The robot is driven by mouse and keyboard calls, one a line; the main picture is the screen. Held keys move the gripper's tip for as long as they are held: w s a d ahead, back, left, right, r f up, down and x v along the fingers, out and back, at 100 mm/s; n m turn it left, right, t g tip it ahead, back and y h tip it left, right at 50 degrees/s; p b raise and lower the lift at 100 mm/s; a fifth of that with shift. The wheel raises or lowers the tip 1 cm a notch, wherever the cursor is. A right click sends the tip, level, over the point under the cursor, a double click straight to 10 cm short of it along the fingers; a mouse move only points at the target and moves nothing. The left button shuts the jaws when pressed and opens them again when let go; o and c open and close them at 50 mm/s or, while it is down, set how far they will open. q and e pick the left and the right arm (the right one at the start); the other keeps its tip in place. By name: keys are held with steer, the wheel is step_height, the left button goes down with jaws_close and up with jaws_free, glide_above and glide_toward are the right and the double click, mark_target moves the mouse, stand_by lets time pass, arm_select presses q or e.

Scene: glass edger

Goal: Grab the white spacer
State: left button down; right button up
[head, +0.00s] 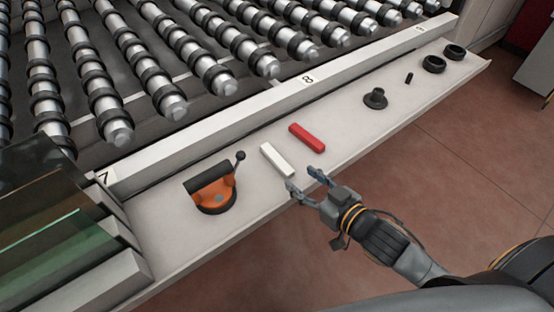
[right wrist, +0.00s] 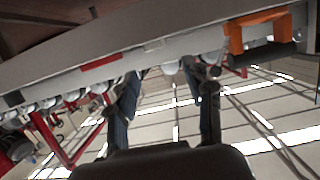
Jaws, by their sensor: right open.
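The white spacer (head: 277,160) is a short white bar lying on the pale ledge, left of a similar red bar (head: 307,138). My right gripper (head: 301,178) is open and empty, with its fingertips just on the near side of the white spacer and apart from it as far as I can tell. In the right wrist view the two fingers (right wrist: 170,84) are spread apart, with nothing between them. A faint pale patch above them may be the white spacer (right wrist: 153,46). The red bar (right wrist: 101,62) shows to its left there. My left gripper is not in view.
An orange-and-black clamp-like tool (head: 212,188) sits left on the ledge (head: 240,228). A black knob-like part (head: 375,98) and black rings (head: 433,64) lie farther right. Rollers (head: 215,75) stand behind a raised rail. Glass sheets (head: 50,225) stand at lower left.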

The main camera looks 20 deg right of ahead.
mark_target(278, 159)
steer(key=x, duration=0.4)
steer(key=shift+w+a+f, duration=0.15)
steer(key=shift+w, duration=0.2)
steer(key=shift+d+p+x, duration=0.2)
steer(key=shift+p+x, duration=0.2)
steer(key=shift+x, duration=2.4)
steer(key=c, duration=1)
